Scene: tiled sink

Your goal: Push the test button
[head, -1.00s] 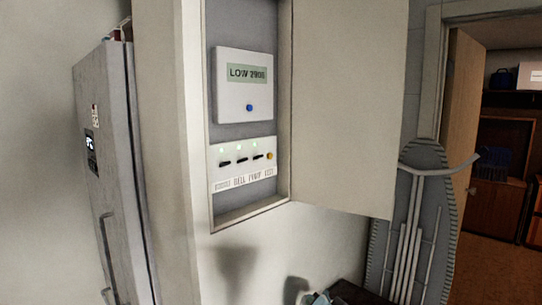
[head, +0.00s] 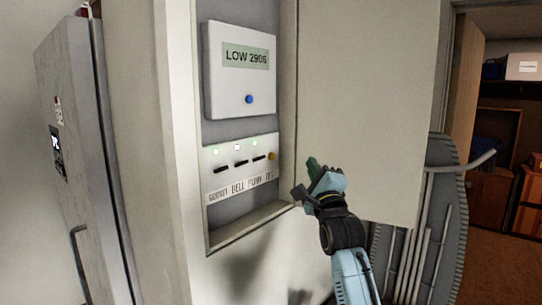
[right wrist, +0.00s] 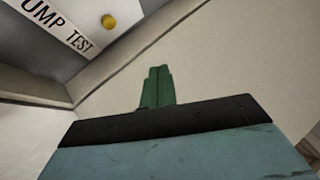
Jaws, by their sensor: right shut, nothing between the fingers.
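The test button is a small round yellow button (head: 272,156) at the right end of the lower switch panel (head: 225,160), inside the open wall cabinet. It also shows in the right wrist view as a yellow knob (right wrist: 109,21) just above the word TEST. My right gripper (head: 312,164) has green fingers, shut and empty. It is right of and slightly below the button, in front of the cabinet door, apart from the button. In the right wrist view its closed fingers (right wrist: 158,84) point up the picture, with the button to their upper left. My left gripper is not in view.
A white display unit (head: 240,70) with a blue button (head: 249,99) hangs above the panel. The cabinet door (head: 365,110) stands open on the right. The cabinet's bottom edge (head: 247,226) juts out below.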

